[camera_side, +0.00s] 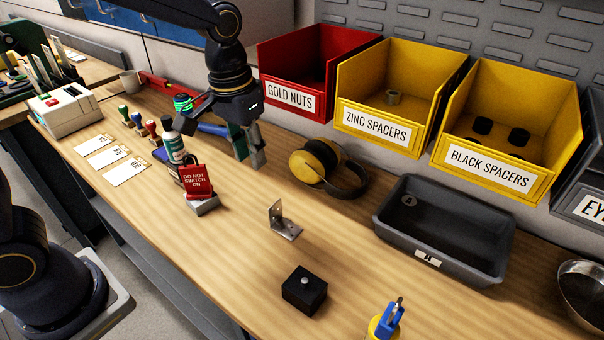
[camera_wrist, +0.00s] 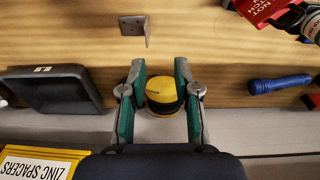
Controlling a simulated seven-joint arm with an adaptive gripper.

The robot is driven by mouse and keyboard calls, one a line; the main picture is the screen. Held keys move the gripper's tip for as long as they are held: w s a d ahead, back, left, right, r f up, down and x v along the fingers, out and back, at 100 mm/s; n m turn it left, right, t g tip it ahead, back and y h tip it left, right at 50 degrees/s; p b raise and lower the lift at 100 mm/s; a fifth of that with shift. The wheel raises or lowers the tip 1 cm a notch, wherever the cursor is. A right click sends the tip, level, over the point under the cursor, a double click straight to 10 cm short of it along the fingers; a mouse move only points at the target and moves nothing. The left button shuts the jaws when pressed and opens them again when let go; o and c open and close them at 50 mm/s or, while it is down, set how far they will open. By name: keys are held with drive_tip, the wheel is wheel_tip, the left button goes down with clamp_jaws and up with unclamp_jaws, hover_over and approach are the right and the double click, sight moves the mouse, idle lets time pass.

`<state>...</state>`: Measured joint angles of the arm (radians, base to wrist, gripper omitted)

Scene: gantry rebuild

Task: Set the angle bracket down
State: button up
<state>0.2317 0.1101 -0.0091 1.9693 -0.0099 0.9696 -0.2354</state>
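The grey metal angle bracket (camera_side: 284,224) rests on the wooden bench, one leg flat and one leg upright. It also shows near the top of the wrist view (camera_wrist: 134,26), apart from the fingers. My gripper (camera_side: 249,157) is above the bench, up and left of the bracket in the side view. In the wrist view my gripper (camera_wrist: 160,68) has its green-padded fingers spread, with nothing held. Yellow ear defenders (camera_wrist: 162,94) show between the fingers there; in the side view they lie to the right of my gripper.
A grey tray (camera_side: 440,254) stands right of the bracket. A black block (camera_side: 304,296) is in front of it. A red lockout tag (camera_side: 195,181) and a bottle (camera_side: 173,147) stand left. Labelled bins (camera_side: 378,125) line the back. Bench around the bracket is clear.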

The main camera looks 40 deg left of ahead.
drive_tip(key=s+a+r+t, duration=0.2)
drive_tip(key=s+a, duration=0.2)
drive_tip(key=s, duration=0.3)
drive_tip(key=s+a+r+t, duration=0.2)
drive_tip(key=s+a+r, duration=0.1)
drive_tip(key=s, duration=0.4)
drive_tip(key=shift+s+a+r+t, duration=0.3)
drive_tip(key=shift+a+r, duration=0.05)
drive_tip(key=shift+a, duration=0.5)
